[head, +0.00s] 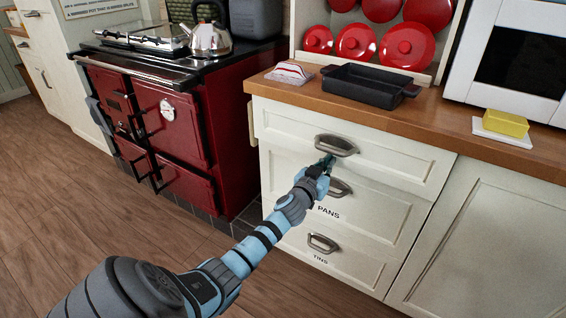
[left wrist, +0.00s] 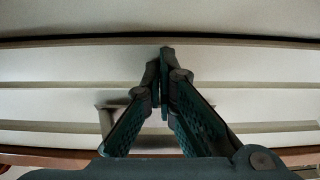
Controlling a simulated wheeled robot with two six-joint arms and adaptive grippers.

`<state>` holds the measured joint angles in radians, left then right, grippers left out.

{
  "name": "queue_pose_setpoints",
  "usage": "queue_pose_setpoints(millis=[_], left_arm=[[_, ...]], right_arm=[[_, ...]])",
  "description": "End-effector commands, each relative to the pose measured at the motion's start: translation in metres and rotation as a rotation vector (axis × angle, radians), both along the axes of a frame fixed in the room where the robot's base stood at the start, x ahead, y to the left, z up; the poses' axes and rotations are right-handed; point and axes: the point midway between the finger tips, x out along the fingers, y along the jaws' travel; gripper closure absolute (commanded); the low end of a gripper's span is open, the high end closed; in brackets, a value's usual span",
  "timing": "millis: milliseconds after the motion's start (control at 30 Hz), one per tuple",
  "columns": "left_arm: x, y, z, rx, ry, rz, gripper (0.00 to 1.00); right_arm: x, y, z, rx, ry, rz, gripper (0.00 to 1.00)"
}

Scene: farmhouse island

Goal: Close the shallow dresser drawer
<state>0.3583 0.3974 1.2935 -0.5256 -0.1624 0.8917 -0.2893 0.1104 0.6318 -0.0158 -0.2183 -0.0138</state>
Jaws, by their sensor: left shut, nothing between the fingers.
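The dresser's shallow top drawer (head: 393,157) is cream, with a metal cup handle (head: 336,145). In the head view its front seems to stand slightly proud of the fronts below, though the gap is hard to judge. My left gripper (head: 327,162) is shut and empty, its tips just below that handle, close to the drawer front. In the left wrist view the closed fingertips (left wrist: 163,55) point at pale panels and ledges, and part of a handle (left wrist: 105,118) shows behind the fingers. I cannot tell whether they touch. My right gripper is not in view.
Below are the PANS drawer (head: 375,210) and the TINS drawer (head: 355,262). The wooden worktop (head: 440,120) above holds a black baking tin (head: 365,87), a butter dish (head: 505,123) and a microwave (head: 520,60). A red range cooker (head: 190,120) stands left. The floor is clear.

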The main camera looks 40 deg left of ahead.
Motion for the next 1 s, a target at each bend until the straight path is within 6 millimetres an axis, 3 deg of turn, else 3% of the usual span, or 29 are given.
queue_pose_setpoints(millis=[33, 567, 667, 1000], left_arm=[[0.002, 0.000, -0.002, -0.001, 0.000, 0.000, 1.00], [0.020, 0.004, -0.001, 0.000, -0.001, -0.002, 1.00], [0.013, 0.003, -0.001, 0.001, 0.000, -0.001, 1.00], [-0.037, -0.009, -0.001, 0.001, 0.000, -0.003, 1.00]], right_arm=[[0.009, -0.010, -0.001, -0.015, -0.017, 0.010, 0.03], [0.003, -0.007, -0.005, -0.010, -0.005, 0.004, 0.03], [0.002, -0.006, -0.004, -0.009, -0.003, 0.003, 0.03], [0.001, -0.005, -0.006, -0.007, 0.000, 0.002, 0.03]])
